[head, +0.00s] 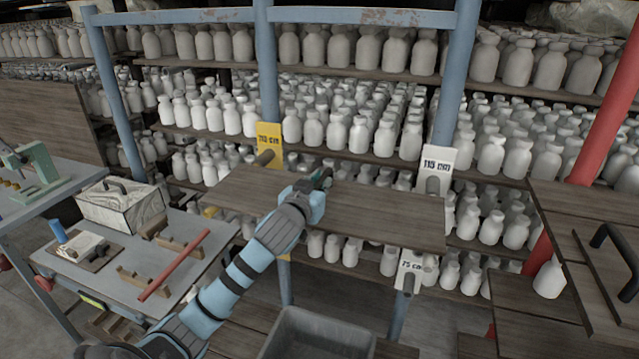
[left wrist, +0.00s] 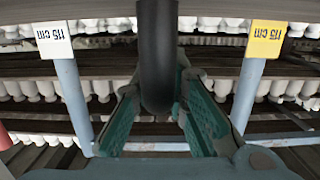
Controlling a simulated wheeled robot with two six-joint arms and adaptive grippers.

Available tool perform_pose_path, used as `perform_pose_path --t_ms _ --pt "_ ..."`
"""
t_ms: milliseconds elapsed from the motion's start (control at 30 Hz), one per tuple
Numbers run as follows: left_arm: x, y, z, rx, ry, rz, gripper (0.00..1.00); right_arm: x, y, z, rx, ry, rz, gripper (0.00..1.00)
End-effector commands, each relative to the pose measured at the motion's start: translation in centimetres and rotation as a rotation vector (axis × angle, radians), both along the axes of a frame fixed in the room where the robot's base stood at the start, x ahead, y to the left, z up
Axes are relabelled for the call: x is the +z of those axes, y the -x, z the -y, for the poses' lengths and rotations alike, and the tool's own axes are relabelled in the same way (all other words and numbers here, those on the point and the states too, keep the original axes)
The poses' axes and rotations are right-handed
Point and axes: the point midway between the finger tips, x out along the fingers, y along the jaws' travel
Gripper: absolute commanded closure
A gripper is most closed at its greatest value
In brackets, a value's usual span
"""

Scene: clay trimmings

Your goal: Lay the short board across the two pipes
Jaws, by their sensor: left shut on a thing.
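The short board (head: 385,212) is a brown wooden plank in the middle of the head view, held out in front of the rack. My left gripper (head: 318,184) is over its middle, shut on its dark handle (left wrist: 157,60), which shows between the teal fingers (left wrist: 160,112) in the left wrist view. The two pipes stick out at the 115 cm labels: the left pipe (head: 264,158) by the yellow label, the right pipe (head: 433,185) by the white one. Both show just above the board's far edge; I cannot tell whether it touches them. My right gripper is out of view.
A lower pipe (head: 408,284) sits at a 75 cm label. White bottles (head: 340,130) crowd the shelves behind. A grey bin (head: 318,335) is below. Wooden boards (head: 570,235) with a black handle (head: 614,250) stand right. A workbench (head: 125,265) with a lidded box (head: 120,205) is left.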

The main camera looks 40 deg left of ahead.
Motion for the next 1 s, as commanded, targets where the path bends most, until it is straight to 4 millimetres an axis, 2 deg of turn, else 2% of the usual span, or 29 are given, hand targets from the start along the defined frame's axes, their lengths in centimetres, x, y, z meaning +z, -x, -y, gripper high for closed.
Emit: perform_pose_path --t_ms 33,67,167,200,467,567,667,1000 --pt "-0.1 0.0 0.0 -0.001 -0.001 0.004 1.0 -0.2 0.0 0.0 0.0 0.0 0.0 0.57" --pt "-0.3 0.0 0.0 0.0 0.0 0.0 0.85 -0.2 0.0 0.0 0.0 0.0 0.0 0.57" --pt "-0.2 0.0 0.0 0.0 0.0 0.0 0.69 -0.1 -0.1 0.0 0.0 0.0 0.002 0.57" --pt "-0.2 0.0 0.0 0.0 0.0 0.0 0.66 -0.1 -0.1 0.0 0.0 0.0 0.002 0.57" --pt "-0.1 0.0 0.0 0.0 0.0 0.0 0.66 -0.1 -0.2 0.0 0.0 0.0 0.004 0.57" --pt "0.5 0.0 0.0 0.0 0.0 0.001 0.66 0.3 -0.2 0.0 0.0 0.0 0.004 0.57" --pt "0.5 1.4 0.5 -0.002 -0.004 0.0 0.66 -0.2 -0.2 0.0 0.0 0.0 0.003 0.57" --pt "1.6 9.0 3.2 -0.003 -0.007 -0.001 0.66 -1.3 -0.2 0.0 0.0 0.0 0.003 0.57"
